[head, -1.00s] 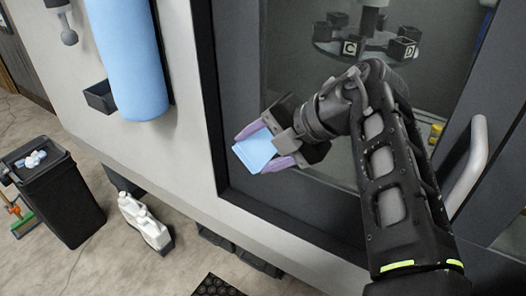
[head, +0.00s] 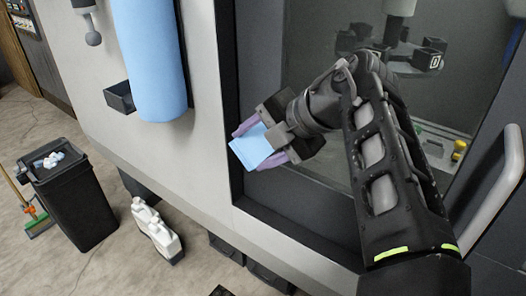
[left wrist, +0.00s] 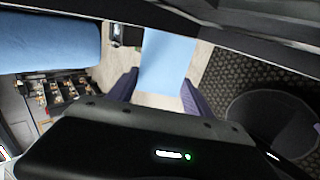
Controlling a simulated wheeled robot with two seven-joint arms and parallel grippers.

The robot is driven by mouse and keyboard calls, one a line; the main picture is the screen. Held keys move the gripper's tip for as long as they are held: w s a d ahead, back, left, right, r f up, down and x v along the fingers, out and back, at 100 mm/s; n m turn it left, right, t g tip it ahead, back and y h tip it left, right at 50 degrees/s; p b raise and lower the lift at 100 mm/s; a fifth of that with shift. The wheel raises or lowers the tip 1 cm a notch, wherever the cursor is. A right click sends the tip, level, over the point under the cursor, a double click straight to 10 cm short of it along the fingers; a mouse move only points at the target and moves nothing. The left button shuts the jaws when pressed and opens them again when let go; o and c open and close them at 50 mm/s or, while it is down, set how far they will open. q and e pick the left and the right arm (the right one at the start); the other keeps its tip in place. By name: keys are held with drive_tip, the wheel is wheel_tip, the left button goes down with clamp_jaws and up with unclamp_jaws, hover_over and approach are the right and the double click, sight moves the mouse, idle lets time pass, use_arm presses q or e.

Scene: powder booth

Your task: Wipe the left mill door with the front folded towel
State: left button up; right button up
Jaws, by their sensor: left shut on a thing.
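My left gripper (head: 262,143) is shut on a light blue folded towel (head: 250,149), which sticks out past the purple fingers. In the left wrist view the towel (left wrist: 166,62) shows between the two fingers (left wrist: 158,92). The gripper is in front of the lower left part of the mill door, by its dark frame (head: 228,100). I cannot tell whether the towel touches the door. The mill door window (head: 310,60) shows the tool carousel (head: 400,55) behind it. A grey door handle (head: 497,185) is at the right. My right gripper is not in view.
A large blue roll (head: 150,60) hangs on the machine's pale wall, with a small dark tray (head: 119,97) beside it. A black bin (head: 75,200) with crumpled white and blue pieces and white jugs (head: 157,230) stand on the floor at left.

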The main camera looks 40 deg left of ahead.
sight(244, 139)
use_arm(q)
drive_tip(key=shift+a, duration=0.95)
drive_tip(key=shift+s+b, duration=0.1)
drive_tip(key=shift+b, duration=0.2)
drive_tip(key=shift+a+f+b, duration=0.1)
drive_tip(key=shift+a+b, duration=0.35)
drive_tip(key=shift+a, duration=0.35)
drive_tip(key=shift+s+a+b, duration=0.1)
drive_tip(key=shift+a+b, duration=0.2)
drive_tip(key=shift+a, duration=0.7)
drive_tip(key=s+b, duration=0.4)
drive_tip(key=s, duration=0.2)
